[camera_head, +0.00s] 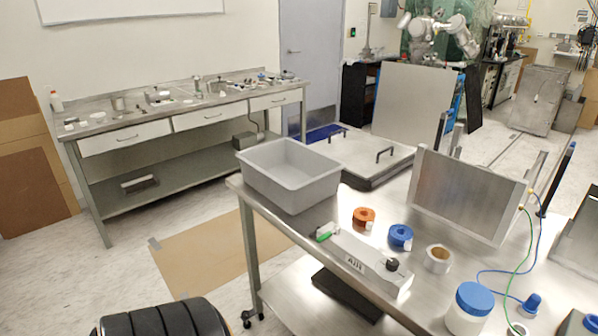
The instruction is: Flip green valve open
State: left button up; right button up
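A small green valve handle (326,236) sits at the left end of a light grey manifold block (355,258). The block lies near the front edge of a metal table (290,238). A black knob (392,264) stands at the block's right end. The handle is too small in the picture to tell its exact angle. Neither of my grippers shows in the head view.
A grey bin (289,176) stands on the table's left corner, behind the valve. An orange roll (364,217), a blue roll (400,237) and a tape roll (438,259) lie behind the block. A blue-lidded jar (468,312) stands to the right.

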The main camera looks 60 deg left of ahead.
aim_at(335, 230)
jog(key=u, duration=1.55)
